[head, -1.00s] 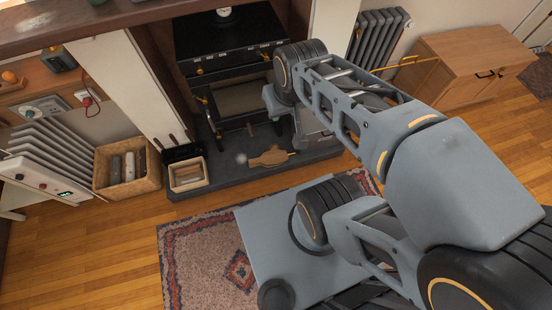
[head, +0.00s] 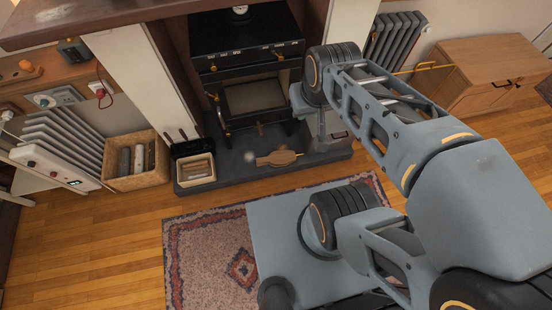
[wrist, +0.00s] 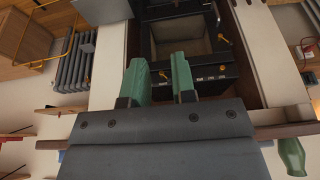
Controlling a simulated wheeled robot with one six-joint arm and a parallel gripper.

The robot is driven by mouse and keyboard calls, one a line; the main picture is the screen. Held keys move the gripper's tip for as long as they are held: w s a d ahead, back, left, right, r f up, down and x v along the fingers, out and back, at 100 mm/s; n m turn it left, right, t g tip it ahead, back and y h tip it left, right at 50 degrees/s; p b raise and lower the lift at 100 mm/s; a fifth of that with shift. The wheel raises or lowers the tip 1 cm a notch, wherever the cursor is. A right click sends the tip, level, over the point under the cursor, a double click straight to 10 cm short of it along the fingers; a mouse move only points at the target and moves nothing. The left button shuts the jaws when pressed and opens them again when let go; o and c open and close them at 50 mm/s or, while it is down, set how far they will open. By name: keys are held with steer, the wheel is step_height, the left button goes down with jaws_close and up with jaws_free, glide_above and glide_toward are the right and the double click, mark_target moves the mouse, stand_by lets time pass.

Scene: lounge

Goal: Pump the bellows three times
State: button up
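The wooden bellows (head: 277,158) lies on the dark stone hearth (head: 228,172) in front of the black stove, in the head view. Its narrow tip points right. It does not show in the wrist view. My gripper (wrist: 159,76) shows in the wrist view as two green fingers with a clear gap between them. It is open and nothing is between the fingers. The black stove (wrist: 205,62) is beyond the fingers. In the head view my arm reaches up over the right side of the hearth, and its fingertips cannot be made out there. The gripper is apart from the bellows.
On the hearth's left stand a small light box (head: 195,170) and a black holder. A wicker basket of logs (head: 137,162) is further left. A white heater (head: 55,165), a radiator (head: 395,42) and a wooden cabinet (head: 490,75) flank the fireplace. A patterned rug (head: 205,260) lies in front.

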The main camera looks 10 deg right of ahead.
jaws_close()
stand_by(1.4)
